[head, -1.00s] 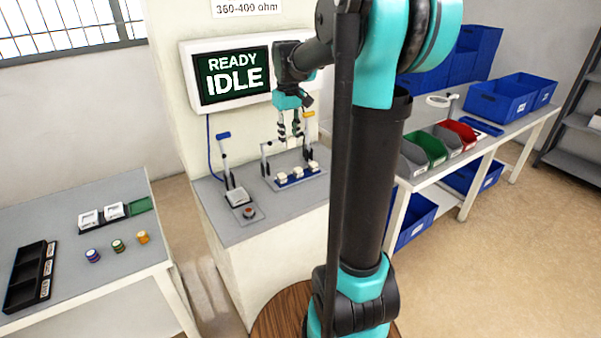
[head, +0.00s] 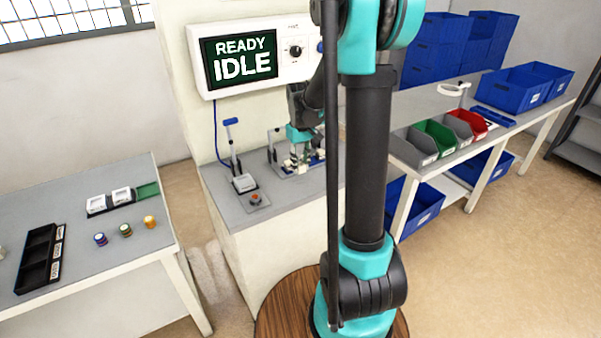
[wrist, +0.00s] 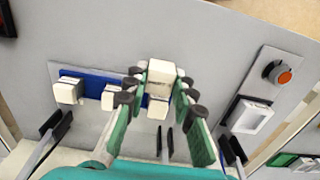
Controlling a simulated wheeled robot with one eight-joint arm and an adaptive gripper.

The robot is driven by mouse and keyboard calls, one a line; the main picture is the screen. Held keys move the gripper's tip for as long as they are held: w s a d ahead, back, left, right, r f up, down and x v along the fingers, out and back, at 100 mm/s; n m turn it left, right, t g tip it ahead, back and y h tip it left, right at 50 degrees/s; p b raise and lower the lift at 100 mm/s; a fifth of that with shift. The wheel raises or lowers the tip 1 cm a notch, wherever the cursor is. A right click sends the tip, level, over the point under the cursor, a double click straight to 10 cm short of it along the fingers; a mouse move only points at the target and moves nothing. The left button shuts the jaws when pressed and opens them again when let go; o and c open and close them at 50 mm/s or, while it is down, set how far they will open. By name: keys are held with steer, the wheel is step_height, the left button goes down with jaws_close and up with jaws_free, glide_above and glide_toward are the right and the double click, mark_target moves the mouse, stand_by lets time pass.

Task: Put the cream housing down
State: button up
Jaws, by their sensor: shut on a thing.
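My gripper (wrist: 160,92) has its two green fingers shut on a cream housing (wrist: 161,71), a small pale block at the fingertips. I cannot tell whether the held housing touches anything beneath. In the head view my gripper (head: 300,150) is low over the fixture and hides much of it.
Lever clamps (wrist: 55,130) stand around the fixture. A white-framed nest (wrist: 249,115) and a red-orange button (wrist: 284,77) sit beside it. A screen (head: 240,55) reads READY IDLE. A side table (head: 80,260) holds a black tray (head: 40,258) and coloured stacks.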

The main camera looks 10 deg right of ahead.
mark_target(300, 172)
steer(key=shift+f, duration=1.85)
steer(key=shift+f, duration=0.1)
steer(key=o, duration=1)
steer(key=shift+o, duration=0.2)
